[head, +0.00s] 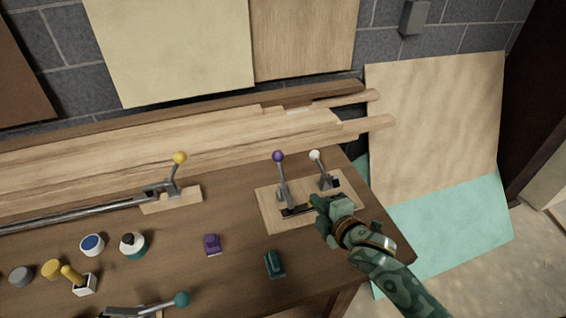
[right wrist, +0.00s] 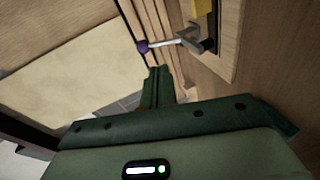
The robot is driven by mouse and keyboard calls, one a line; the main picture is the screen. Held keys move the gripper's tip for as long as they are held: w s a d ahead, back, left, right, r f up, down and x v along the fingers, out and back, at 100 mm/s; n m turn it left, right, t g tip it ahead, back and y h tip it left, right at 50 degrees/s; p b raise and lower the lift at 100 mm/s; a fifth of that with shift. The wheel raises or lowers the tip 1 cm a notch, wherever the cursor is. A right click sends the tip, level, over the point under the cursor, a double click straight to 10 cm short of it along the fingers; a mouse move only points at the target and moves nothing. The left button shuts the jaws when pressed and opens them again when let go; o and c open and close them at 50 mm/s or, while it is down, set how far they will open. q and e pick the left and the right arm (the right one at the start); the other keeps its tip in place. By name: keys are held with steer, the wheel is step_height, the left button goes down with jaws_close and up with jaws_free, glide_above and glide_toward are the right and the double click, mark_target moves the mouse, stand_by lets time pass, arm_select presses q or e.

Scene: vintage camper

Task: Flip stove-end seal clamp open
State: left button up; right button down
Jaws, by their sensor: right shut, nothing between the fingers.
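Several lever clamps with ball knobs stand on the bench. On a light wooden board (head: 270,222) at the right are a purple-knobbed clamp (head: 280,175) and a white-knobbed clamp (head: 320,168), both levers upright. A yellow-knobbed clamp (head: 175,180) stands further left, lever up. A teal-knobbed clamp (head: 160,306) lies low at the front edge. I cannot tell which is the stove-end seal clamp. My right gripper (head: 322,208) is shut and empty at the board, in front of the white-knobbed clamp. In the right wrist view, the gripper (right wrist: 157,85) is beside the purple-knobbed lever (right wrist: 165,43), apart from it. My left gripper is out of view.
Small items stand on the bench: a purple block (head: 212,245), a teal block (head: 274,264), a white-and-blue pot (head: 92,244), a teal-based pot (head: 133,245) and a yellow-handled stamp (head: 80,281). Planks (head: 200,140) lie along the back.

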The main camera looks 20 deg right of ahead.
mark_target(281, 159)
steer(key=shift+w+a+r+n+t+y, duration=0.1)
steer(key=shift+w+r+n+t+y, duration=0.15)
steer(key=shift+w+r+n, duration=0.3)
steer(key=shift+w+a+r+n+t+y, duration=0.1)
steer(key=shift+w+r+n+t+y, duration=0.2)
steer(key=shift+r, duration=0.4)
steer(key=shift+w, duration=0.1)
steer(key=b+x, duration=0.2)
steer(key=x, duration=1.2)
steer(key=shift+f, duration=0.15)
